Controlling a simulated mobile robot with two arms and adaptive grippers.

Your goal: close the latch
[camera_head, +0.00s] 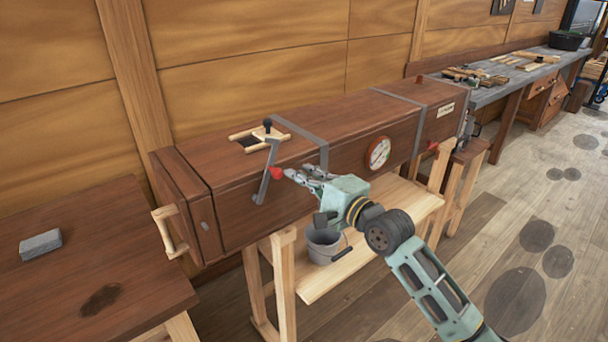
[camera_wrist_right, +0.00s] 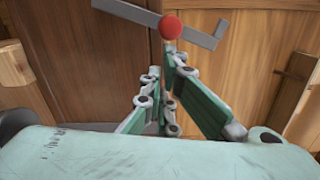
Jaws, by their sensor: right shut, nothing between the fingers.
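The latch is a grey metal lever (camera_head: 266,185) with a red knob (camera_head: 276,173) on the front of a long brown wooden box (camera_head: 330,120). In the head view the lever slants down steeply from the box's top edge. My right gripper (camera_head: 290,172) is shut and empty, its fingertips just right of the red knob. I cannot tell whether they touch it. In the right wrist view the red knob (camera_wrist_right: 171,27) and grey lever (camera_wrist_right: 205,36) show just beyond the right fingertips (camera_wrist_right: 166,68). My left gripper is not in view.
A wooden handle (camera_head: 170,231) sticks out from the box's left end. A round gauge (camera_head: 379,152) is on its front. A bucket (camera_head: 322,245) stands on the shelf (camera_head: 395,212) below my right gripper. A brown table (camera_head: 60,290) with a grey block (camera_head: 40,244) stands at left.

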